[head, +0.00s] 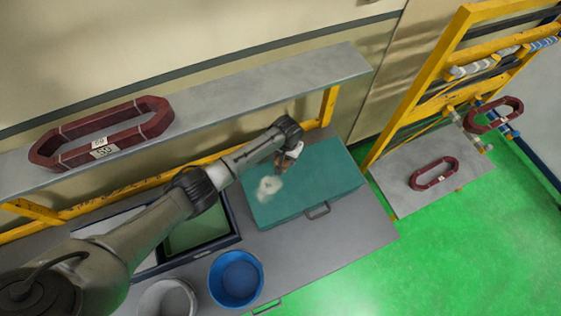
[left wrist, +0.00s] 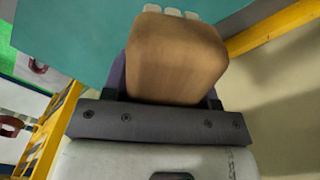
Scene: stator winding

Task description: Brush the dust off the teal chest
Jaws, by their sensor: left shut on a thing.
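The teal chest (head: 318,184) sits on the grey workbench, its handle facing the front. A pale patch of dust (head: 268,188) lies on the left part of its lid. My left gripper (head: 286,163) is over the chest's lid near the back left, just up and right of the dust. It is shut on a brush with a brown wooden body (left wrist: 176,58). Pale bristle tufts (left wrist: 172,12) show at the brush's far end in the left wrist view, against the teal lid (left wrist: 85,35). I cannot tell whether the bristles touch the lid. My right gripper is not in view.
A blue bucket (head: 236,279) and a grey bucket (head: 168,298) stand at the front of the bench (head: 345,240). A dark-framed tray (head: 198,232) lies left of the chest. A shelf (head: 255,97) behind holds a dark red coil (head: 103,134). A yellow rack (head: 425,85) stands at right.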

